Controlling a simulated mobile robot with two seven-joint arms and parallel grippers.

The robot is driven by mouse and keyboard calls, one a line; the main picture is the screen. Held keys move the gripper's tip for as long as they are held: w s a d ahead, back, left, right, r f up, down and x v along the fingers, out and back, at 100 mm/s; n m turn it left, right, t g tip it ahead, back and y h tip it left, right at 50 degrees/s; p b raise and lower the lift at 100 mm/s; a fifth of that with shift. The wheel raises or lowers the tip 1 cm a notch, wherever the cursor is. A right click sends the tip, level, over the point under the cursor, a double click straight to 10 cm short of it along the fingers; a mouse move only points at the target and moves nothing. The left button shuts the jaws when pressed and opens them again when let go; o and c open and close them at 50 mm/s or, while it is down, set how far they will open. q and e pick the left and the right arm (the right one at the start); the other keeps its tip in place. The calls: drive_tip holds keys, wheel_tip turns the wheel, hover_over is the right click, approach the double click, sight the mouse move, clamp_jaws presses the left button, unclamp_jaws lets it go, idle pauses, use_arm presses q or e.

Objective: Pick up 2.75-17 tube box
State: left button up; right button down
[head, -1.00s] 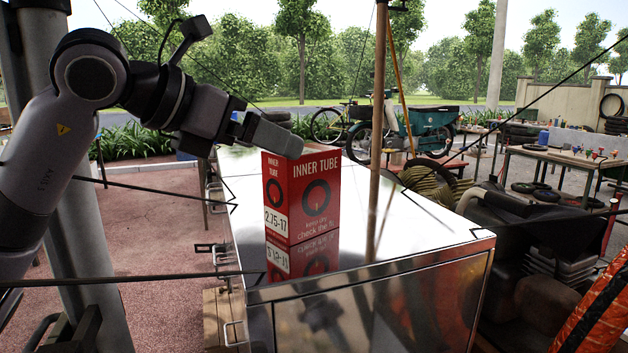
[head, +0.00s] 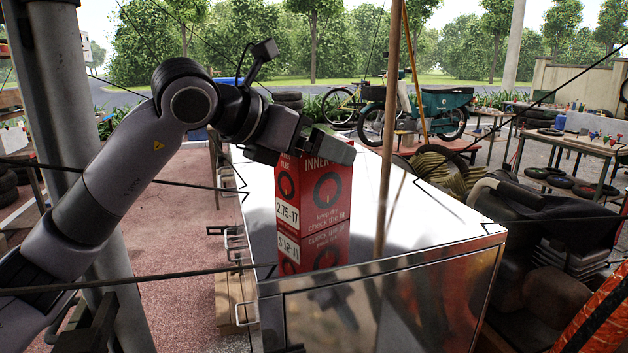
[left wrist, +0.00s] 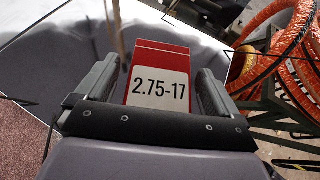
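The 2.75-17 tube box (head: 325,215), red with a white size label, stands upright on the shiny metal cart top (head: 440,228), which mirrors it. In the left wrist view the box (left wrist: 158,88) shows its 2.75-17 label between my fingers. My left gripper (head: 300,153) is open at the top of the box, one finger on each side, covering part of its upper edge. In the left wrist view the gripper (left wrist: 158,72) has narrow gaps between its fingers and the box. My right gripper is in neither view.
A thin wooden pole (head: 391,130) rises just right of the box. A dark engine-like machine (head: 530,225) stands right of the cart. Orange coils (left wrist: 285,50) show at the right in the left wrist view. The cart top right of the pole is clear.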

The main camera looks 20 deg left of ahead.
use_arm(q)
drive_tip(key=c, duration=1.5)
drive_tip(key=shift+r, duration=0.1)
clamp_jaws()
drive_tip(key=shift+r, duration=0.1)
